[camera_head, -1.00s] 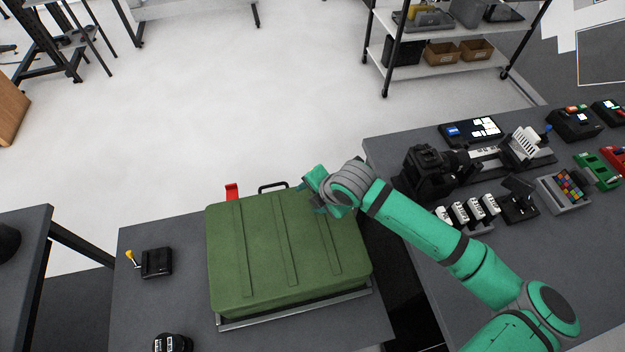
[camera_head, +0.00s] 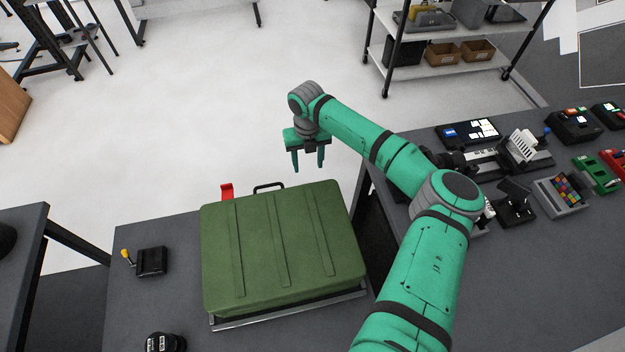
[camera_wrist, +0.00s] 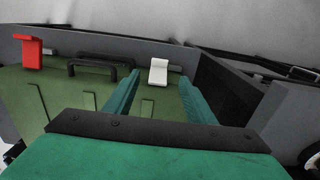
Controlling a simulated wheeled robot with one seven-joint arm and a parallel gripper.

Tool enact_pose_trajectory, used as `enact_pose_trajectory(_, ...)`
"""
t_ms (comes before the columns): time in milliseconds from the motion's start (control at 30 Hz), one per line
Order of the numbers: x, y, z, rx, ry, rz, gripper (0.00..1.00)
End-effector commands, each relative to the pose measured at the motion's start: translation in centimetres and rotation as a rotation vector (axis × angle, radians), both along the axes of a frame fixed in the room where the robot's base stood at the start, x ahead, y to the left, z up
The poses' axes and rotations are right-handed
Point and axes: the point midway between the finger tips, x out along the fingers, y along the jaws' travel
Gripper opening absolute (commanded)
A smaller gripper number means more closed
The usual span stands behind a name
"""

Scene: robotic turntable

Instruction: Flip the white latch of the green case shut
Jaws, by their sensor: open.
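The green case (camera_head: 262,245) lies closed on a grey table, and it also shows in the wrist view (camera_wrist: 70,95). The white latch (camera_wrist: 158,72) stands on the case's far edge in the wrist view, to the right of the black handle (camera_wrist: 92,68). The latch is hidden in the head view. My gripper (camera_head: 308,166) is open and empty above the case's far right edge. In the wrist view its two green fingers (camera_wrist: 160,90) are spread, with the latch showing between and beyond them. I see no contact with it.
A red latch (camera_head: 227,191) stands at the case's far left edge. A small black box with a yellow-tipped lever (camera_head: 152,261) sits left of the case. A table with several devices (camera_head: 497,228) stands to the right. The floor beyond the case is clear.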

Motion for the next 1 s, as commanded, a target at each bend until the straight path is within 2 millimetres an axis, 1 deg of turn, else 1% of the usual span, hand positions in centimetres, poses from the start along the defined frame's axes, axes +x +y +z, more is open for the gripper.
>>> enact_pose_trajectory(167,-0.2,0.1,-2.6,0.001,0.003,0.000,0.50)
enact_pose_trajectory(400,-0.2,0.1,-6.9,0.002,0.002,-0.001,0.50)
enact_pose_trajectory(533,-0.1,0.1,-8.6,0.003,0.002,-0.003,0.50)
enact_pose_trajectory(733,-0.1,0.0,-10.0,0.001,0.000,-0.002,0.50)
enact_pose_trajectory(1000,-0.1,-0.5,-10.3,0.001,-0.001,-0.009,0.50)
